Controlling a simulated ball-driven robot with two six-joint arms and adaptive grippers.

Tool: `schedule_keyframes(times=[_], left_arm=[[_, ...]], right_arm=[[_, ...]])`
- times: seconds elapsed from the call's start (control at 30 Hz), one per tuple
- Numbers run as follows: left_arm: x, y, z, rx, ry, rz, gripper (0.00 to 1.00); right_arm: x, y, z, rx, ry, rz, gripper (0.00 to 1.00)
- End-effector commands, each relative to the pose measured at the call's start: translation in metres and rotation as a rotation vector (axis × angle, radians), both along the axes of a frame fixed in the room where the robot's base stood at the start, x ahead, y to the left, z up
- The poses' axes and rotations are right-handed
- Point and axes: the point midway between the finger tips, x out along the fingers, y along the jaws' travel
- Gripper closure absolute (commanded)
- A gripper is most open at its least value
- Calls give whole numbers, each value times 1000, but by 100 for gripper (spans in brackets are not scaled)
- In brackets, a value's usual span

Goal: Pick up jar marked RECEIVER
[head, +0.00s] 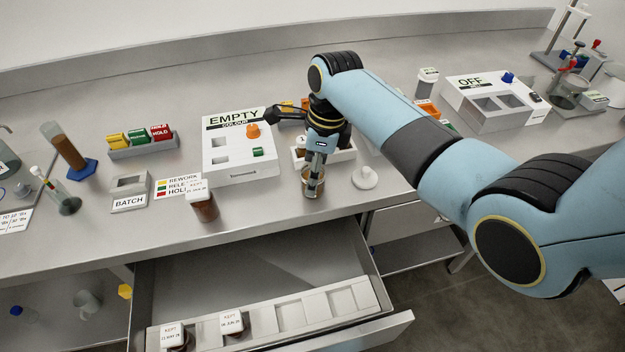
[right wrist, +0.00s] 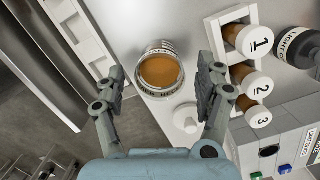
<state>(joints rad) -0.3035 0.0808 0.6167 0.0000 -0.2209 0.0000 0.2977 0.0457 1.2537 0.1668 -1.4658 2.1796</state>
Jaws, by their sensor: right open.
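An open glass jar (head: 313,187) of amber-brown liquid stands upright near the bench's front edge. In the right wrist view the jar (right wrist: 160,72) has a printed band whose words are too small to read, so I cannot confirm RECEIVER. My right gripper (head: 315,165) comes down over the jar and partly hides it. In the right wrist view my right gripper (right wrist: 161,78) is open, its fingers on either side of the jar with gaps showing. A white knobbed lid (head: 364,178) lies to the jar's right. My left gripper is not in view.
A white rack (right wrist: 228,18) holds vials numbered 1, 2 and 3 close by. The EMPTY colour box (head: 235,165) stands left of the jar. A KEPT jar (head: 202,206) stands at the front edge. An open drawer (head: 250,262) juts out below, holding two KEPT jars.

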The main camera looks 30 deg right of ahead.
Motion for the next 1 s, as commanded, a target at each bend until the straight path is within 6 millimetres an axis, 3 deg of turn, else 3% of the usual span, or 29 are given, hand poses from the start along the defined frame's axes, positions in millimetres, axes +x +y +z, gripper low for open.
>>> schedule_keyframes(times=[0.13,0.37,0.9,1.0], left_arm=[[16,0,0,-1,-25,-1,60],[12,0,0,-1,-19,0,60],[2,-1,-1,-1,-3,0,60],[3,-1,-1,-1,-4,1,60]], right_arm=[[1,2,-16,-1,1,0,29],[2,2,-18,0,-2,1,29],[1,2,-18,-1,-1,1,96],[2,2,-17,0,-2,1,96]])
